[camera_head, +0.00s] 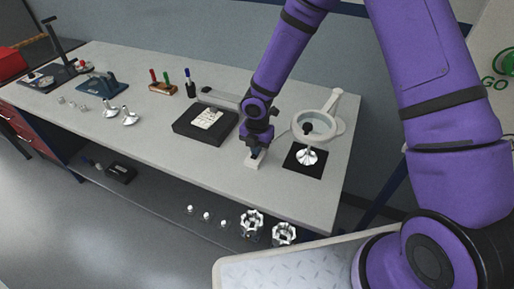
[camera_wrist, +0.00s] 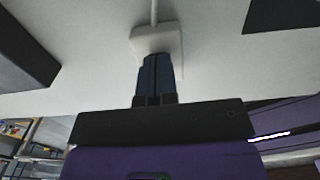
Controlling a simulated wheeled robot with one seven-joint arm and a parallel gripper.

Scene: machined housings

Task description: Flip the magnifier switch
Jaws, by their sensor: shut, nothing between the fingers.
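The magnifier (camera_head: 314,126) is a pale ring lens on a bent arm at the right end of the table. A small white box (camera_head: 253,163), which looks like the switch, lies on the tabletop left of the magnifier's black mat. It also shows in the wrist view (camera_wrist: 157,39) with a cord running from its far side. My gripper (camera_head: 257,153) points down at this box. In the wrist view its dark blue fingers (camera_wrist: 155,74) are together, with the tips at the box's near edge. I cannot tell whether they touch it. The rocker itself is hidden or too small to see.
A machined metal part (camera_head: 307,157) stands on the black mat (camera_head: 296,168) under the magnifier. A black block (camera_head: 186,129) with a white card is left of my gripper. Pens, a blue fixture (camera_head: 103,87) and metal parts stand farther left. The table's front strip is clear.

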